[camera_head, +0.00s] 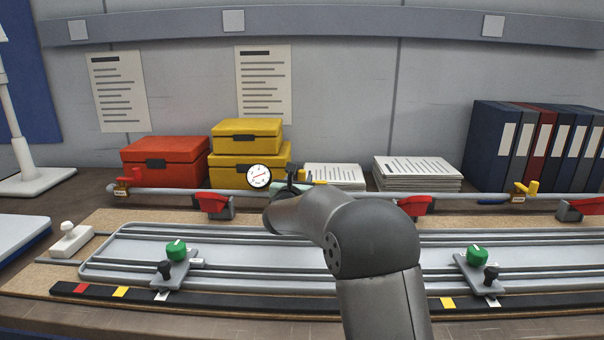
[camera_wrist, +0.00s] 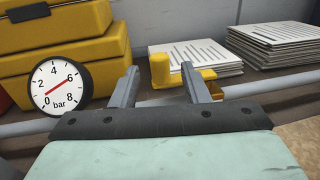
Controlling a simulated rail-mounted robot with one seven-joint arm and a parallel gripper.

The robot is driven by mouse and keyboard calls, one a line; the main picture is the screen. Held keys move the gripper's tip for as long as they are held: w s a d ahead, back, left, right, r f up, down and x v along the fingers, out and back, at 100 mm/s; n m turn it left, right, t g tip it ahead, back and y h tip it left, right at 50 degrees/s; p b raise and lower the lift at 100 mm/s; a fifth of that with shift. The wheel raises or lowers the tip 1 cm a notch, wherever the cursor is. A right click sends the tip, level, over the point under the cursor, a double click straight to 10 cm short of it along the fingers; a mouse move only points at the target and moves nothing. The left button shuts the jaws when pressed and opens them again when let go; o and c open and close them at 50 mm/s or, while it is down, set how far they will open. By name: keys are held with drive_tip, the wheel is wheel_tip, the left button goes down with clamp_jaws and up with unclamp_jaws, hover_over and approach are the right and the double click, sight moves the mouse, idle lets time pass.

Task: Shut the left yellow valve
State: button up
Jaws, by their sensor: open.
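The left yellow valve (camera_wrist: 160,72) shows in the wrist view with an upright rounded knob and a short lever reaching right, partly behind my right finger. A bit of its brass-coloured body shows below the lever. My gripper (camera_wrist: 159,68) is open, and the knob appears between its two fingers in the picture. I cannot tell whether either finger touches it. In the head view the left yellow valve (camera_head: 304,176) is partly hidden by my gripper (camera_head: 291,175). Another yellow valve (camera_head: 525,188) sits farther right on the same pipe.
A grey pipe (camera_head: 350,196) carries the valves, with a pressure gauge (camera_wrist: 55,85) to the left of my gripper. Yellow boxes (camera_head: 246,145), a red box (camera_head: 165,160) and paper stacks (camera_head: 418,172) stand behind. Red clamps (camera_head: 213,205) sit along the pipe.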

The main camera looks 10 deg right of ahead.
sight(301, 176)
drive_tip(key=shift+x, duration=2.25)
drive_tip(key=shift+c, duration=0.3)
clamp_jaws()
